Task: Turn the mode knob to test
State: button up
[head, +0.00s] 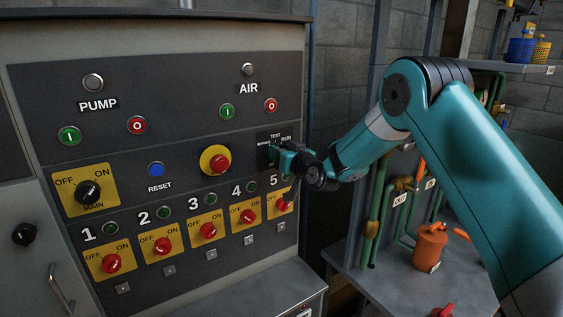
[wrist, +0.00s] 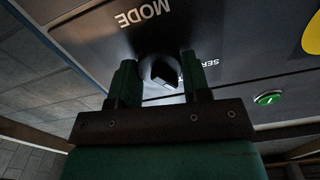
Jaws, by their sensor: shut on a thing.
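The black mode knob (wrist: 163,72) sits on the dark panel below the upside-down MODE label in the wrist view. My gripper (wrist: 160,80) has one finger on each side of it and is shut on it. A white mark shows on the knob, but the setting it points to cannot be read. In the head view my gripper (head: 277,155) is at the mode plate (head: 274,138), near the panel's right edge. My gripper hides the knob in this view.
A red emergency button on a yellow ring (head: 215,160) is just left of my gripper. A row of red switches (head: 248,216) on yellow plates runs below. A grey bench (head: 400,275) with an orange can (head: 430,247) stands at the right.

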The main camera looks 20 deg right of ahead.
jog(key=m+b, duration=0.2)
jog(key=m, duration=0.1)
jog(key=shift+d+f+b, duration=0.1)
jog(key=shift+f+b, duration=0.1)
jog(key=shift+b, duration=0.2)
jog(key=shift+r+m+b, duration=0.1)
jog(key=shift+m+b, duration=0.7)
jog(key=shift+m, duration=0.6)
jog(key=shift+r, duration=0.1)
jog(key=o, duration=0.9)
jog(key=shift+d, duration=0.1)
jog(key=shift+b+v, duration=4.25)
jog(key=shift+v, duration=4.5)
